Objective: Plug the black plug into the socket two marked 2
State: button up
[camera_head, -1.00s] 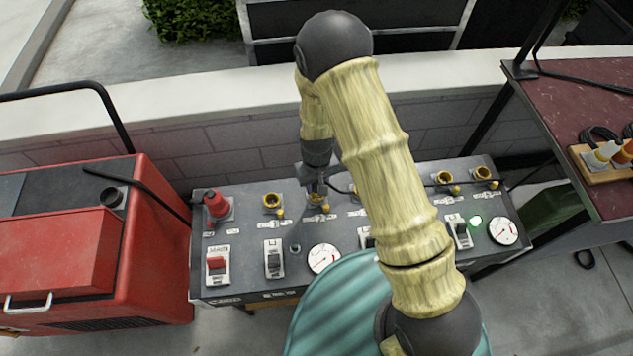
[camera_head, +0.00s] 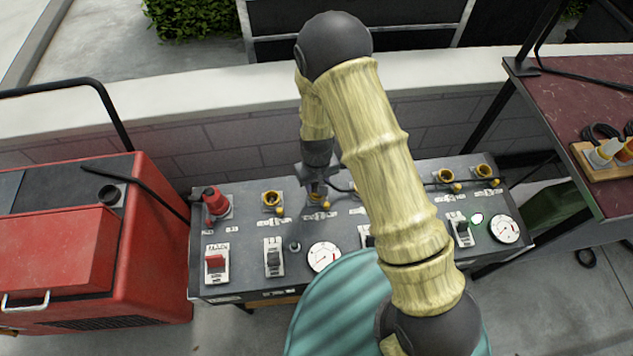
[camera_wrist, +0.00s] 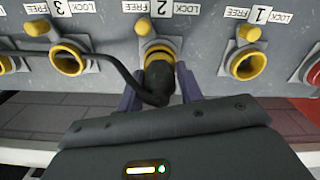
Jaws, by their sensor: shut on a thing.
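The black plug (camera_wrist: 158,80) is between the two dark fingers of my gripper (camera_wrist: 160,88), which is shut on it. Its nose is at the yellow-ringed socket two (camera_wrist: 159,48), under the label marked 2, lined up with the opening. I cannot tell how deep it sits, as the plug body hides the hole. A black cable runs from the plug to the left in the wrist view. In the head view my gripper (camera_head: 317,180) is over the panel at socket two (camera_head: 318,200), and the plug is mostly hidden.
Open yellow socket 3 (camera_wrist: 69,63) and socket 1 (camera_wrist: 245,64) flank the plug. The panel (camera_head: 340,283) carries switches and dials. A red plug (camera_head: 215,203) stands at its left. A red machine (camera_head: 150,260) is left, a table with more plugs (camera_head: 605,152) right.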

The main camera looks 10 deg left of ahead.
jog(key=shift+f, duration=0.4)
jog(key=o, duration=1.4)
jog(key=shift+o, duration=0.2)
jog(key=shift+r, duration=0.1)
jog(key=shift+r+p, duration=1.75)
jog(key=shift+r, duration=0.65)
